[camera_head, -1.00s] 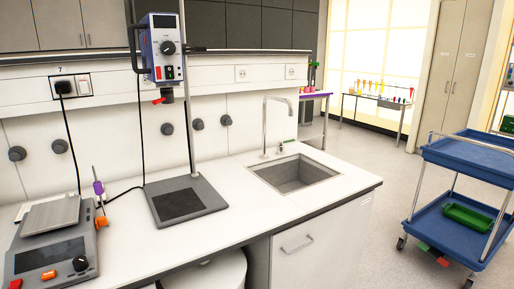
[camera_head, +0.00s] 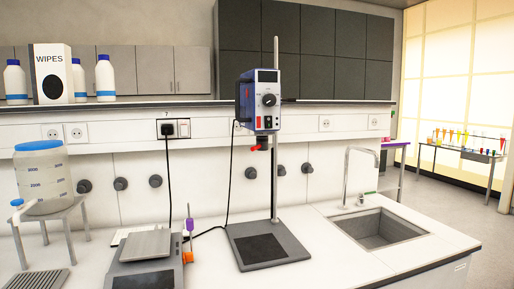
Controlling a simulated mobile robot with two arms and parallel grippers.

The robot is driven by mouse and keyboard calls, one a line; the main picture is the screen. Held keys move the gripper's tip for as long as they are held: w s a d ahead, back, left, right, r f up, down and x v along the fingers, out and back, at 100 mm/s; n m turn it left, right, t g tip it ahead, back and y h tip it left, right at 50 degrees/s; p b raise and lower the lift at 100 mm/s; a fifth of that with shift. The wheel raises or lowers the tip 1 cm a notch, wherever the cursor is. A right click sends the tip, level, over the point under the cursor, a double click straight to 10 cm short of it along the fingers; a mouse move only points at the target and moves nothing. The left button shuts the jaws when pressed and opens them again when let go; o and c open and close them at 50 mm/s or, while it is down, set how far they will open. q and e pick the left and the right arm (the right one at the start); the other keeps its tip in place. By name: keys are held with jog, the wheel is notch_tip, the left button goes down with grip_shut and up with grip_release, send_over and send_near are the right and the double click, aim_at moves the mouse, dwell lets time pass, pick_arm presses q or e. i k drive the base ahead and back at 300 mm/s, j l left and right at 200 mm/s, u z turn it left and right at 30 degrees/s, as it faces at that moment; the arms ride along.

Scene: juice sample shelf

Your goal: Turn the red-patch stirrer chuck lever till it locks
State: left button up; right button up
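The overhead stirrer (camera_head: 262,100) is a blue and grey box with a dark knob, clamped high on a vertical rod. The rod rises from a dark flat base plate (camera_head: 268,249) on the white bench. Under the stirrer head is the small chuck, with a red lever (camera_head: 259,148) pointing to the left. The lever is small in this view, and I cannot tell whether it is locked. Neither of my grippers is in view.
A sink (camera_head: 383,228) with a tap lies to the right. A white carboy (camera_head: 43,178) stands on a stool-like stand at the left. Black cables hang behind.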

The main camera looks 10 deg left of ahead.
aim_at(262, 142)
jog(key=k+j, duration=0.1)
jog(key=j, duration=0.35)
jog(key=k+j, duration=0.1)
jog(key=j, duration=0.4)
jog(key=j+z, duration=0.25)
jog(key=j, duration=0.4)
jog(key=j+z, duration=0.2)
jog(key=j, duration=0.45)
jog(key=k+l, duration=0.05)
